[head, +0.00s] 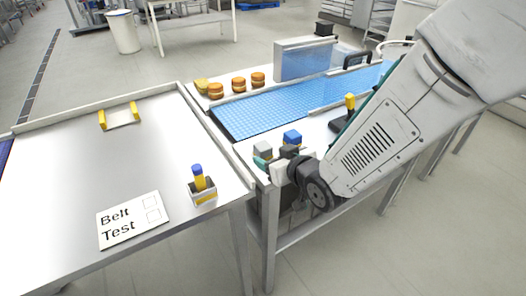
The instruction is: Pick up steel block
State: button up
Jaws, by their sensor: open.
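A small grey block (263,148), which looks like the steel block, sits near the front left corner of the right-hand table. A blue block (292,137) is just behind and right of it. My gripper (277,158) is low at this corner, close in front of the grey block. It is open; I cannot tell whether its fingers are around the block or beside it. A teal thing (261,163) shows just below the grey block, partly hidden. My arm hides much of the table to the right.
A blue belt (270,107) runs behind the blocks, with several orange-brown rounds (238,84) along its far edge. The left steel table (75,165) holds a "Belt Test" card (131,220), a blue-topped yellow peg (199,179) in a holder and a yellow-handled tray (119,121).

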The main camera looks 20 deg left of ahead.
aim_at(260, 148)
jog(key=x, duration=0.7)
jog(key=shift+w+a, duration=0.25)
jog(key=shift+w, duration=0.1)
jog(key=c, duration=1.3)
